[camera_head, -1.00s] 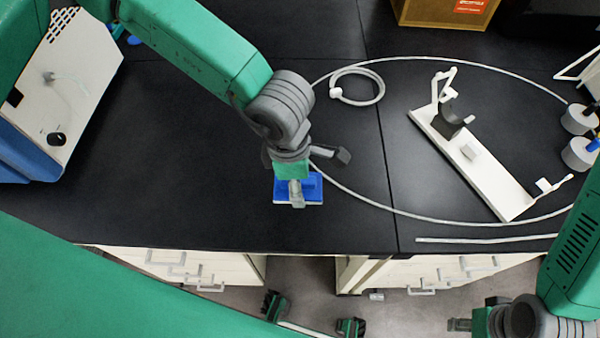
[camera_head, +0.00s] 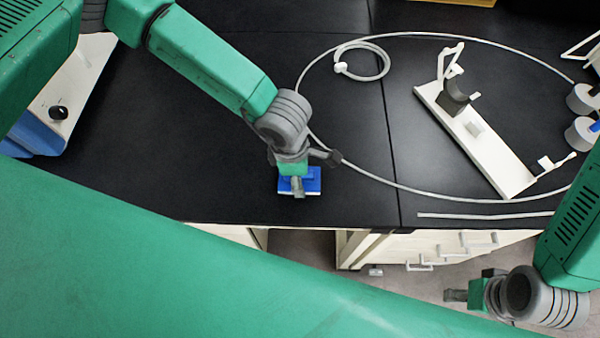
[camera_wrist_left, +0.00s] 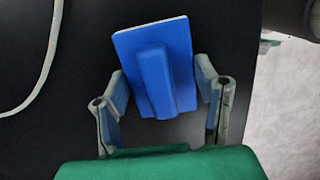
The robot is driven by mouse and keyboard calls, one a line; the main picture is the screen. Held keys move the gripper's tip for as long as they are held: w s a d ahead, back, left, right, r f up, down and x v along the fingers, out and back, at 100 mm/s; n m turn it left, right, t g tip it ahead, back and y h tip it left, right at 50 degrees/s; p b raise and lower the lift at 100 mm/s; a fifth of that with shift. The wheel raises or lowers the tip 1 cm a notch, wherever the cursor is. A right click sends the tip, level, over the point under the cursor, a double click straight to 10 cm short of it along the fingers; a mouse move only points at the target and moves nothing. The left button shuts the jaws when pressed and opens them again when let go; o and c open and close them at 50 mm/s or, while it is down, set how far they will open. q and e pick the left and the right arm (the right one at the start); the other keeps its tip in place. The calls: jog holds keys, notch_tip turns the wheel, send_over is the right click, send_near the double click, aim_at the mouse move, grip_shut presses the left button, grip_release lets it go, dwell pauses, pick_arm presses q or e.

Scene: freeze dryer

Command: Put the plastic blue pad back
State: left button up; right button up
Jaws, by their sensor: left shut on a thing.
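The plastic blue pad (camera_head: 313,182) is a flat blue plate with a raised blue rib and a pale edge. It is over the black bench top near the front edge; I cannot tell if it touches the bench. My left gripper (camera_head: 312,172) is above it, with its fingers on either side. In the left wrist view the pad (camera_wrist_left: 183,62) sits tilted between the fingers of the left gripper (camera_wrist_left: 163,88), which is shut on it. My right gripper (camera_head: 465,288) is at the lower right, beyond the bench's front edge, fingers apart and empty.
A white stand with a grey holder (camera_head: 485,150) lies on the right of the bench. A thin tube (camera_head: 430,187) loops around it, with a coil (camera_head: 385,62) behind. A white and blue machine (camera_head: 60,105) stands at the left. The bench between it and the pad is clear.

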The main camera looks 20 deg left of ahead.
pick_arm(q)
jog(key=o, duration=1)
jog(key=shift+d, duration=0.55)
jog(key=shift+d+r, duration=0.1)
jog(key=shift+r, duration=0.1)
jog(key=r, duration=0.3)
jog(key=a+r, duration=0.1)
jog(key=r, duration=0.3)
jog(key=a+r, duration=0.1)
jog(key=r, duration=0.2)
jog(key=shift+s+a+r, duration=0.1)
jog(key=shift+a+r, duration=0.05)
jog(key=shift+s+d+r, duration=0.1)
jog(key=shift+d+r, duration=0.3)
jog(key=shift+r, duration=0.25)
pick_arm(e)
jog(key=shift+d, duration=0.6)
pick_arm(q)
jog(key=shift+a, duration=0.35)
pick_arm(e)
jog(key=shift+a+r, duration=0.15)
jog(key=shift+a, duration=0.2)
